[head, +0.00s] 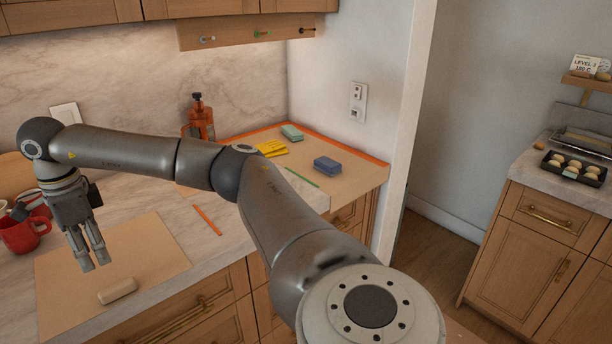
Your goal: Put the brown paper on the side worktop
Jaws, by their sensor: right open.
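A flat brown sheet (165,262), which looks like the brown paper, lies on the marble worktop at the lower left. A small beige block (118,291) rests on its front part. My right gripper (95,266) points down over the sheet, behind the block. Its fingers are open with nothing seen between them; I cannot tell how high they are above the sheet. My left gripper is not in view. A worktop with a tray (566,145) stands apart at the right; I cannot tell whether it is the side worktop.
A red mug (22,236) stands left of the sheet. An orange pencil (207,220) lies right of it. The orange-edged corner surface (352,172) holds a blue sponge (327,165), a green sponge (292,132) and yellow cloths (271,148). An orange bottle (199,122) stands behind.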

